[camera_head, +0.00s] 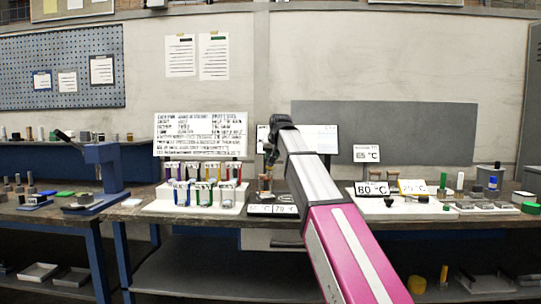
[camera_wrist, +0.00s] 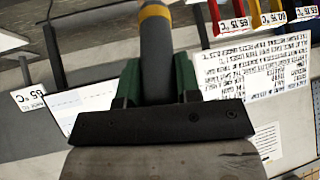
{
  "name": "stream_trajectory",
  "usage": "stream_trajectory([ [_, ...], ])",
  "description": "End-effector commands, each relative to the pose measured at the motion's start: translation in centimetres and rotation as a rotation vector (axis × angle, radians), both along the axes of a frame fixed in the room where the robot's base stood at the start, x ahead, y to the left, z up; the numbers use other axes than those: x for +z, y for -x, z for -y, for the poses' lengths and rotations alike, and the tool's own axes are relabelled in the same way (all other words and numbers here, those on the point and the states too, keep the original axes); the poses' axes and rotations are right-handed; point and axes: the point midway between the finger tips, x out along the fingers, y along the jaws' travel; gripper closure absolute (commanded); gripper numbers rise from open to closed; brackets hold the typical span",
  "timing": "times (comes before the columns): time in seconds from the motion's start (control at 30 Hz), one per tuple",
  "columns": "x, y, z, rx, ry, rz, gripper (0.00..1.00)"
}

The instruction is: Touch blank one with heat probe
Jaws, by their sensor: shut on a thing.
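My gripper (camera_head: 268,157) is at the middle of the bench, pointing down. In the wrist view, the green fingers of my gripper (camera_wrist: 157,85) are shut on a dark grey cylinder with a yellow band, which looks like the heat probe (camera_wrist: 157,50). Below my gripper in the head view is a small brownish upright piece (camera_head: 266,183), just behind a black numeric display (camera_head: 272,210). Whether the probe touches this piece cannot be told; its tip is not clear. Which piece is blank one cannot be read.
A rack of coloured tubes with temperature labels (camera_head: 203,205) stands left of my gripper, before a white text board (camera_head: 201,134). A blue press-like stand (camera_head: 104,165) is further left. To the right are signs reading 80 °C (camera_head: 372,189) and 65 °C (camera_head: 367,154), and small parts.

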Motion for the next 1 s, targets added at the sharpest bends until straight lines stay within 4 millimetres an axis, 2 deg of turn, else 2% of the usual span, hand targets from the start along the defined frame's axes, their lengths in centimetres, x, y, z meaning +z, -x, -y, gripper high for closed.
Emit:
stream_trajectory([
  [0.27, -1.1, 0.0, 0.0, 0.001, 0.0, 0.002, 0.93],
  [0.73, -5.4, 0.1, 0.0, 0.001, 0.0, 0.0, 0.93],
  [1.0, -5.9, 0.0, 0.0, 0.001, 0.0, 0.002, 0.93],
])
